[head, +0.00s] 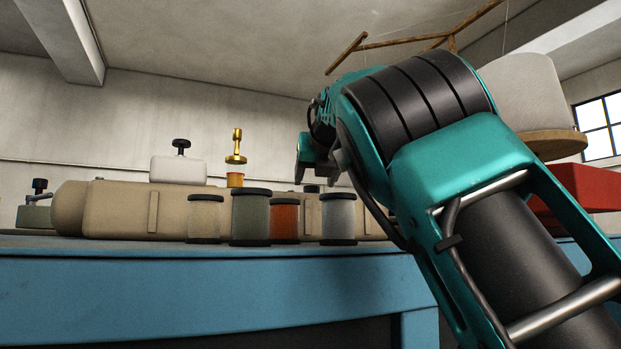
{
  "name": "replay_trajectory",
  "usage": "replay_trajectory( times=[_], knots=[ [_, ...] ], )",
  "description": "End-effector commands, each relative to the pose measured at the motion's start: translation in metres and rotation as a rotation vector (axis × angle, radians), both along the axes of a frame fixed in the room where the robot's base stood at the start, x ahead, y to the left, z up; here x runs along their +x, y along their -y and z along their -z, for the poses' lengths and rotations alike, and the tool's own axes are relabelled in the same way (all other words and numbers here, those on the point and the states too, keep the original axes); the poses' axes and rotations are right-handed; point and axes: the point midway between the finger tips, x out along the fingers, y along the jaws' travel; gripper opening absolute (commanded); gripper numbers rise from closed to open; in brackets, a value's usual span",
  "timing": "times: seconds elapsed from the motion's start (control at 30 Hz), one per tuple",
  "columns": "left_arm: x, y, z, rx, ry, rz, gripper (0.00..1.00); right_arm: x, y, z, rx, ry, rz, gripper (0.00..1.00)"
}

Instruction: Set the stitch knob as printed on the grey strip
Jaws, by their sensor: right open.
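A long beige rounded body (120,208) lies on the blue bench (200,290), with a narrow vertical strip on its side. A white block with a black knob (181,146) shows above it. A grey-green piece with another black knob (39,186) is at the far left. I cannot tell which knob is the stitch knob, and I cannot make out the printed grey strip. My right gripper (320,178) is open above the right part of the beige body, partly hidden by my own arm. A small dark piece (312,188) shows just below it. My left gripper is not in view.
Several lidded jars stand along the bench's front, including a green one (250,218) and an orange one (284,220). A brass-topped item (236,158) stands behind them. A red box (590,187) and a pale cylinder on a wooden disc (550,142) are at the right.

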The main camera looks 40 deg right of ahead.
Motion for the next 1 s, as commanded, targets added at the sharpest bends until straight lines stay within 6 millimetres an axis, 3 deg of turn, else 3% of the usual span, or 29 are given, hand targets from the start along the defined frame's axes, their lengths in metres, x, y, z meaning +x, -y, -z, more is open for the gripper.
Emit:
replay_trajectory(
  times=[0.23, 0.6, 1.0],
  knots=[
    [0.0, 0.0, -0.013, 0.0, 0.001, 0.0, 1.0, 0.024, 0.015, 0.01, 0.0, 0.001, 0.0, 0.63],
    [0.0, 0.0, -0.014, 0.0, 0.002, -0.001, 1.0, 0.028, 0.017, 0.014, 0.0, 0.001, 0.0, 0.63],
    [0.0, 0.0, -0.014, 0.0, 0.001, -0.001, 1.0, 0.028, 0.017, 0.013, 0.0, 0.001, 0.0, 0.25]
  ],
)
